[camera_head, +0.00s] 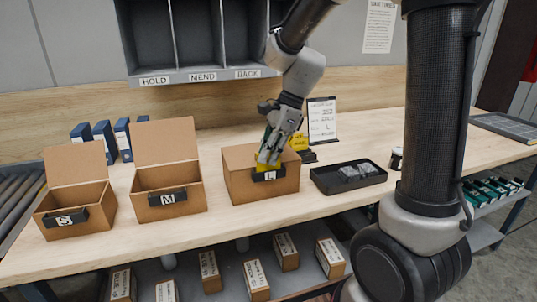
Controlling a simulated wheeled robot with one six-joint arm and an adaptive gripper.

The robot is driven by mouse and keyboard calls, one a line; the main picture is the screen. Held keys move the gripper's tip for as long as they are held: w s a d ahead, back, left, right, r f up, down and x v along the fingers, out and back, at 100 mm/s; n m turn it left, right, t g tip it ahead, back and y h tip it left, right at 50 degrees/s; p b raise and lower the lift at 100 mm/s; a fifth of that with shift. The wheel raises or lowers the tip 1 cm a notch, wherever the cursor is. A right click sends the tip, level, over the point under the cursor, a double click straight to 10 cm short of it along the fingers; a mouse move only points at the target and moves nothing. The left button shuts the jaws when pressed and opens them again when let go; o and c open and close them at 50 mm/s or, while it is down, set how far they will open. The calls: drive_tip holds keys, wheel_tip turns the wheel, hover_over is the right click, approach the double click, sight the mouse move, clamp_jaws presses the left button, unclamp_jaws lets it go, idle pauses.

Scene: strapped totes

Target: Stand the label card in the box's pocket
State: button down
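The cardboard box (236,188) at the right of the row has its top closed. On its front is a black pocket (284,174), and a white patch marked L shows in it. My gripper (267,158) points down at the box's upper front edge, just above the pocket. A yellow piece (261,167), seemingly the upper part of the label card, shows at my fingertips and reaches down to the pocket. My fingers overlap it; whether they grip it is too small to tell. How deep the card sits is hidden.
Open boxes marked S (88,195) and M (184,178) stand to the left. A black tray (322,182) with clear items lies to the right. Behind are a yellow item (298,142) and an upright board (322,120). The table's front strip is clear.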

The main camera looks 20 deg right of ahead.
drive_tip(key=shift+f, duration=0.1)
drive_tip(key=c, duration=1.6)
unclamp_jaws()
drive_tip(key=shift+c, duration=0.2)
drive_tip(key=v, duration=1.2)
drive_tip(key=s+d+f+n+t+h, duration=0.1)
drive_tip(key=s+d+n+t+h, duration=0.1)
drive_tip(key=s+d+n, duration=0.3)
drive_tip(key=s+d+f+n+t+h, duration=0.1)
drive_tip(key=s+d+n, duration=0.4)
drive_tip(key=s+n, duration=0.8)
drive_tip(key=shift+s+d+f+t+h, duration=0.2)
drive_tip(key=shift+s+f+t+h, duration=0.15)
drive_tip(key=shift+s+t+h, duration=0.25)
drive_tip(key=shift+w, duration=0.1)
